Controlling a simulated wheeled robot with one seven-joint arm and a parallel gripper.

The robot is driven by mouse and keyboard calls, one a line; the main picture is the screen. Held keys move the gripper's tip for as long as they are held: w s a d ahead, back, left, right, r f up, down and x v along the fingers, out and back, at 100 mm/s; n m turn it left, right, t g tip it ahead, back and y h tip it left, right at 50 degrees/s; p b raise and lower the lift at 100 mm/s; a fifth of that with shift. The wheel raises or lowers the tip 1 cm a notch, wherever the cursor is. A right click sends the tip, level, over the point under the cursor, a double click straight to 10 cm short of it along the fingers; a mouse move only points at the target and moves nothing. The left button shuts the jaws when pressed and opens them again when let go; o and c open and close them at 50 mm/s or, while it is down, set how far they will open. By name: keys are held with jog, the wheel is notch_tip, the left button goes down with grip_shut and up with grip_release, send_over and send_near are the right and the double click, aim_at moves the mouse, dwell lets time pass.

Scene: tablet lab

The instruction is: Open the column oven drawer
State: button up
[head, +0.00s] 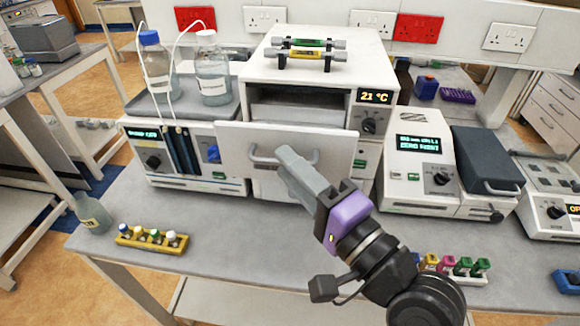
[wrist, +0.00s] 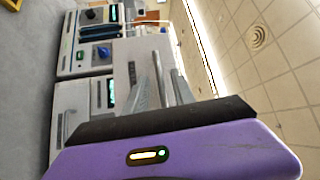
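The column oven (head: 312,72) is a white box with a 21 °C display in the middle of the bench in the head view. Its drawer front (head: 236,140) stands forward of the oven body, with a dark gap above and behind it, so the drawer is partly out. The curved grey handle (head: 257,157) is on that front. My gripper (head: 287,158) is at the handle, its grey fingers covering the middle-right part. In the wrist view the fingers (wrist: 155,72) point at pale equipment. Whether they grip the handle is hidden.
Two bottles (head: 212,75) with tubing stand on the unit to the left. Capped tubes (head: 305,48) lie on the oven top. Another instrument (head: 415,165) is close at the right. A yellow vial rack (head: 150,240) and coloured vials (head: 462,268) are at the bench front.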

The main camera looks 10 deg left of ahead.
jog(key=b+v, duration=0.2)
jog(key=v, duration=0.5)
jog(key=shift+s+f, duration=0.1)
